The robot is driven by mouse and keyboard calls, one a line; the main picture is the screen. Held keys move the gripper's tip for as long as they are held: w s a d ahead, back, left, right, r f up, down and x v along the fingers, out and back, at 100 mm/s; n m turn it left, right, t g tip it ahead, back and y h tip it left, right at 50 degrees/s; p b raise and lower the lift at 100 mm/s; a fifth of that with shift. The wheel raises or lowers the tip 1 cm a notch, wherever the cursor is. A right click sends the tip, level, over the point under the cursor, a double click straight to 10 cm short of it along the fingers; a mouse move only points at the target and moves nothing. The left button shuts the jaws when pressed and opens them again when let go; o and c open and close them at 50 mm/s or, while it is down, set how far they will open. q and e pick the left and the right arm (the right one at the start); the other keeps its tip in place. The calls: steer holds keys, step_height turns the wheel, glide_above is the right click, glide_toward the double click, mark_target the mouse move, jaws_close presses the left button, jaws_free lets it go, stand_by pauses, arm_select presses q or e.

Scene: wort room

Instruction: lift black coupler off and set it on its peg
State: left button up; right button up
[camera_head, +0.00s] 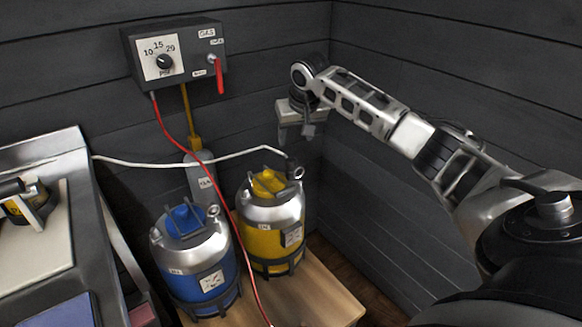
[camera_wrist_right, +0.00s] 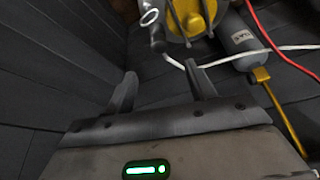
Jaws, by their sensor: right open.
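The black coupler (camera_head: 290,163) sits at the end of the white hose, at the top right of the yellow keg (camera_head: 267,215), beside a small metal ring. In the right wrist view the coupler (camera_wrist_right: 158,42) is small and dark near the top, beyond the fingers. My right gripper (camera_head: 296,133) is open and empty, above the coupler and apart from it, near the back corner; its fingers (camera_wrist_right: 160,72) also show in the wrist view. I cannot make out the peg. My left gripper is not in view.
A blue keg (camera_head: 195,260) stands left of the yellow one on a wooden platform (camera_head: 318,295). A grey gas cylinder (camera_head: 203,180) is behind them. The red hose (camera_head: 228,215) and white hose (camera_head: 190,164) cross here. A gas box (camera_head: 177,55) hangs on the wall. A counter is left.

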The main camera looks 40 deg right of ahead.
mark_target(291, 160)
steer(key=b+x, duration=0.1)
steer(key=x, duration=1.2)
steer(key=shift+w+r, duration=0.1)
steer(key=c, duration=1)
